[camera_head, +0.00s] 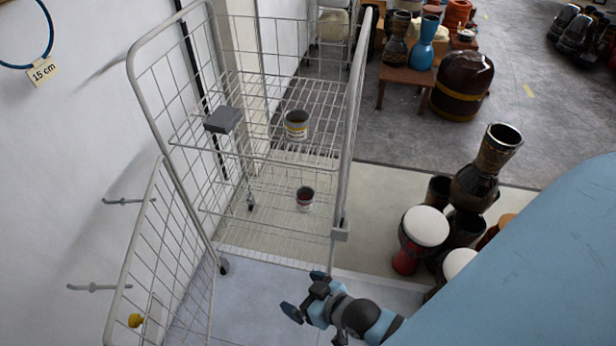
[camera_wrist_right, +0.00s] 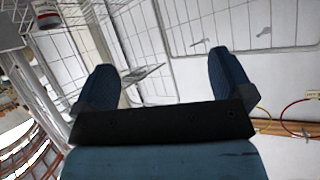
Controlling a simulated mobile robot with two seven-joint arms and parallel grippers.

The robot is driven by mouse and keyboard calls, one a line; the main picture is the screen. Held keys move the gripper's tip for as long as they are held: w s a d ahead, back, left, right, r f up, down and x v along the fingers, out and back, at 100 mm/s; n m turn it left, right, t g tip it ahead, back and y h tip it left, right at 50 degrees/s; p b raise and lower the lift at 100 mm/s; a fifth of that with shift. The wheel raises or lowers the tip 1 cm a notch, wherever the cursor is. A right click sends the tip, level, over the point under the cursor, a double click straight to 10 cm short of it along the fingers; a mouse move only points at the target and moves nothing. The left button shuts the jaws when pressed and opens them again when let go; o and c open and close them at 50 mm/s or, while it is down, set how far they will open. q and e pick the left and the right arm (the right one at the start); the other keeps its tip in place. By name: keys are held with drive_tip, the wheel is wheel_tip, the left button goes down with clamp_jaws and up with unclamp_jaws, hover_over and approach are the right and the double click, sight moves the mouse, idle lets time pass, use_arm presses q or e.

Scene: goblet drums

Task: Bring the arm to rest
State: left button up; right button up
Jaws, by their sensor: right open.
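My right gripper (camera_head: 305,295) is low in the picture in the head view, in front of the wire cart (camera_head: 352,130). It is open, and nothing shows between its fingers. In the right wrist view its two blue fingers (camera_wrist_right: 163,82) stand wide apart, with wire mesh and white wall beyond them. The right arm comes in from the lower right, partly hidden behind a large blue surface. My left gripper is in neither view.
Two cans stand in the cart, one (camera_head: 297,124) on the upper shelf and one (camera_head: 305,198) below. The cart's mesh door (camera_head: 165,255) hangs open at left. Several drums (camera_head: 425,228) stand right of the gripper. A blue hoop (camera_head: 50,35) hangs on the wall.

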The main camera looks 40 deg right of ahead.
drive_tip(key=shift+s+d+f+n, duration=0.15)
drive_tip(key=shift+s+f+n, duration=0.25)
drive_tip(key=shift+s+n, duration=0.2)
drive_tip(key=shift+r, duration=0.1)
wheel_tip(320, 180, up, 6)
drive_tip(key=p, duration=0.7)
drive_tip(key=shift+d+r+g+h, duration=0.2)
drive_tip(key=shift+g+h, duration=0.1)
drive_tip(key=shift+h, duration=0.1)
drive_tip(key=shift+r, duration=0.15)
